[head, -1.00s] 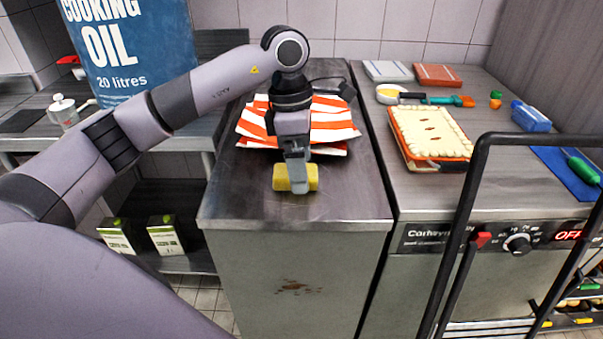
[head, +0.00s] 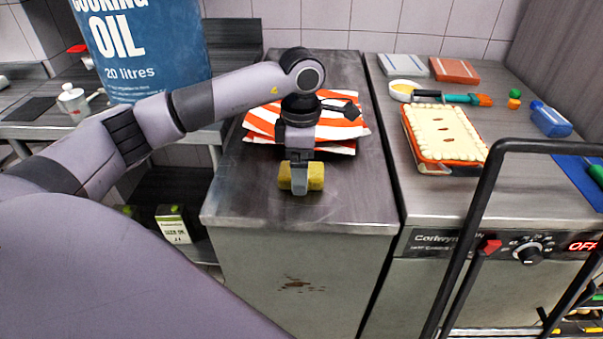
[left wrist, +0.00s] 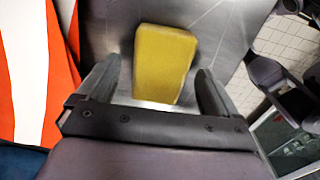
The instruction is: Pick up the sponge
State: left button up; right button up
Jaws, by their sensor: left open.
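A yellow sponge (head: 315,177) lies on the metal counter near its front, in the head view. It also shows in the left wrist view (left wrist: 164,62), lying between and just beyond the two fingers. My left gripper (head: 300,186) points down over the sponge, and its finger hides the sponge's middle in the head view. In the left wrist view my left gripper (left wrist: 157,85) is open, with a gap on each side of the sponge. My right gripper is not in view.
Orange-and-white striped cloths (head: 345,128) lie behind the sponge. A pie in an orange dish (head: 443,135) stands on the counter to the right. A black rail (head: 465,225) crosses the right foreground. A blue oil container (head: 140,50) stands at the back left.

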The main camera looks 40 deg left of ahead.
pick_arm(q)
jog(key=c, duration=1.1)
jog(key=shift+r, duration=0.1)
notch_tip(320, 180, up, 20)
jog(key=shift+f+p, duration=0.1)
jog(key=shift+p, duration=0.8)
jog(key=shift+o, duration=0.3)
